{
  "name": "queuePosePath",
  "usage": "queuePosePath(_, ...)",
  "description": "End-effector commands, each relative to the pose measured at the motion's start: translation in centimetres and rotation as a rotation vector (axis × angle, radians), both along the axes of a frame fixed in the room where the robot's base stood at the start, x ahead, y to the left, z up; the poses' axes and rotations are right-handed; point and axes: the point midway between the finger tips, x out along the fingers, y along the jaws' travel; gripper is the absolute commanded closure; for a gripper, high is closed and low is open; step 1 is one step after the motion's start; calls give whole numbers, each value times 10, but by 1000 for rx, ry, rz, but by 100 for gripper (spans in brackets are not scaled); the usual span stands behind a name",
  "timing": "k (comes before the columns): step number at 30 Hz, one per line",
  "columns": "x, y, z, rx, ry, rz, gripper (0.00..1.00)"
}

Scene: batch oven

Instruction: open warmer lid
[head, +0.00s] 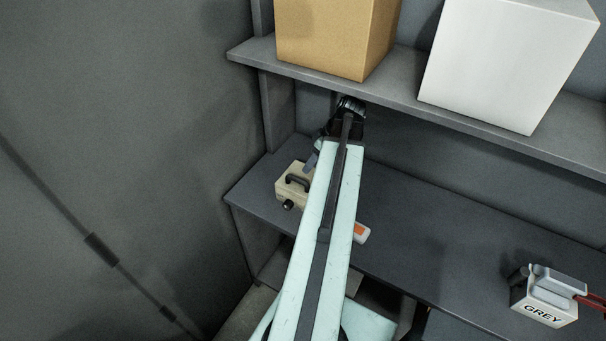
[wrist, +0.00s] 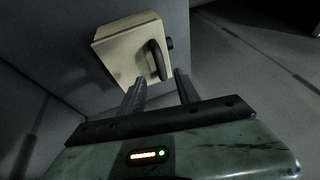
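The warmer is a small beige box (head: 293,169) on the dark worktop, left of my arm in the head view. A black handle (head: 297,182) is on it and a dark knob (head: 288,205) is at its front. Its lid looks closed. In the wrist view the beige box (wrist: 122,45) is tilted at the top, with the black handle (wrist: 156,60) just beyond my gripper (wrist: 160,85). The two fingers are apart with nothing between them, and the handle lies ahead of the gap. My arm hides the right side of the warmer in the head view.
A cardboard box (head: 335,35) and a white box (head: 500,60) stand on the shelf above. A white item with an orange patch (head: 361,232) lies beside my arm. A container labelled GREY (head: 543,314) is at the right. The worktop between them is clear.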

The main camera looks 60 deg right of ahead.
Motion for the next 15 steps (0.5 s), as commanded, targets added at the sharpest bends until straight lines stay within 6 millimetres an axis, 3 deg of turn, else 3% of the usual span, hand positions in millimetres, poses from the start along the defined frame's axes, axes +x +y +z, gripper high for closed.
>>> queuePosePath(15,27,13,-71,0,1,0,60)
